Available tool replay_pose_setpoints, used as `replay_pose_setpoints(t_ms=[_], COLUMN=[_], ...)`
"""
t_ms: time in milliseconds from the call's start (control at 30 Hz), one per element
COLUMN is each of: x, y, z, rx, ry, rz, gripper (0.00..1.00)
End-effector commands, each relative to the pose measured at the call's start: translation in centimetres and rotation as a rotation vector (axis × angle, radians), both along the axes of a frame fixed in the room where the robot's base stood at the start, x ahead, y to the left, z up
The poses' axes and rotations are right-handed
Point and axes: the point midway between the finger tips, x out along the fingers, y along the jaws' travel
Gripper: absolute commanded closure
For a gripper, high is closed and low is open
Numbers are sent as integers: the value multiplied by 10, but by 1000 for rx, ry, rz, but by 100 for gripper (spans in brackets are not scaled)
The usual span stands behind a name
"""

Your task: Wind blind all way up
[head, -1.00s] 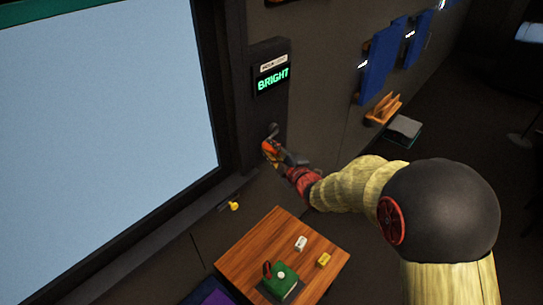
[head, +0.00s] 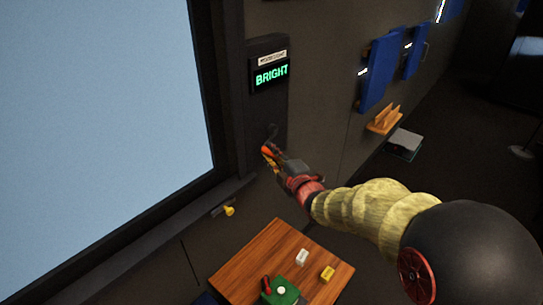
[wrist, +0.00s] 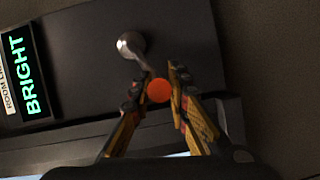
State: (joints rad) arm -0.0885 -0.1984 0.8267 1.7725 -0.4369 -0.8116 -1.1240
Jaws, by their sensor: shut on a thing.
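The crank (head: 271,131) is on a dark wall panel right of the window. In the wrist view its metal hub (wrist: 131,45) has a thin arm running to an orange knob (wrist: 158,90). My gripper (head: 268,153) is at the knob, just below the hub in the head view. In the wrist view my gripper's fingers (wrist: 158,95) are on either side of the knob, shut on it. The large window (head: 90,110) shows plain pale blue, with no blind over the visible part. Its top edge is out of view.
A display (head: 271,76) above the crank reads BRIGHT in green. A wooden table (head: 270,258) below holds a green box (head: 284,292) and small white and yellow blocks. A yellow knob (head: 229,210) sticks out under the window. Blue panels (head: 378,72) hang at right.

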Motion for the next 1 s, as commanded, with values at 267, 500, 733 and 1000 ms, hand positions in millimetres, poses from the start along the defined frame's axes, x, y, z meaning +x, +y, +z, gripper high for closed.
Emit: replay_pose_setpoints(t_ms=[267, 500, 733, 1000], x=[0, 0, 0, -24], y=[0, 0, 0, -10], z=[0, 0, 0, 2], rx=[1, 1, 1, 1], ry=[1, 1, 0, 0], rz=[0, 0, 0, -1], gripper=[75, 64, 64, 64])
